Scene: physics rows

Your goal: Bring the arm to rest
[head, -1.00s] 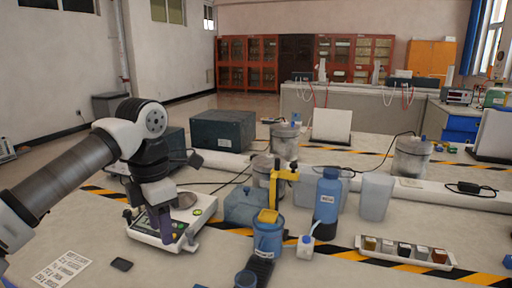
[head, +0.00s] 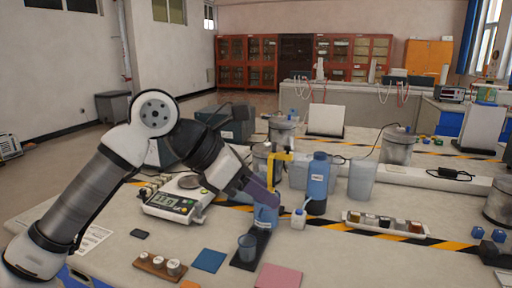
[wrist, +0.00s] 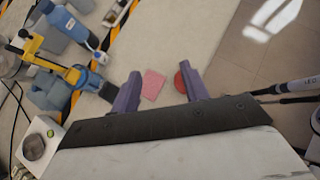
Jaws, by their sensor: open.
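The bench top with a pink square (wrist: 153,86) shows below the gap. My arm reaches in from the left, bent at the elbow.
A scale (head: 180,205) stands left of the gripper. A blue bottle (head: 318,184), a yellow-handled piece (head: 274,168) and a tray of small jars (head: 352,217) are close on the right.

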